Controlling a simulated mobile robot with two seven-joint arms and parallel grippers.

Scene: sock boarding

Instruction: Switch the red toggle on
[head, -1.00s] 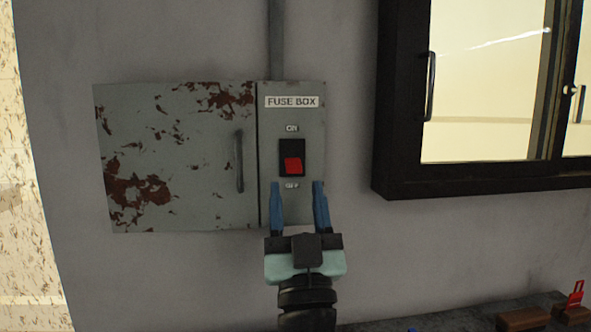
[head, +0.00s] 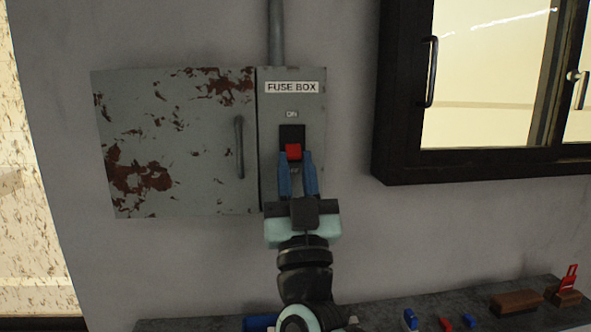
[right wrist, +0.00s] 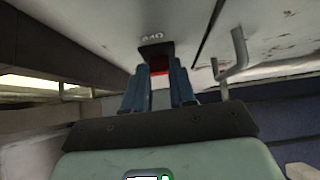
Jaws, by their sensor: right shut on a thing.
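The red toggle (head: 293,151) sits in a black switch plate (head: 291,131) on the grey fuse box (head: 270,190), below the ON label (head: 292,114). The toggle is in the lower half of the plate. My right gripper (head: 297,158) is at the toggle from below, its blue fingers shut on it, one on each side. The fingers hide the toggle's lower part and most of the OFF label. In the right wrist view the red toggle (right wrist: 158,64) shows between the fingertips (right wrist: 160,68). My left gripper is not in view.
The rusty fuse box door (head: 180,140) with its upright handle (head: 239,147) is just left of the switch. A bench (head: 380,318) below holds several small items, including a brown block (head: 516,302).

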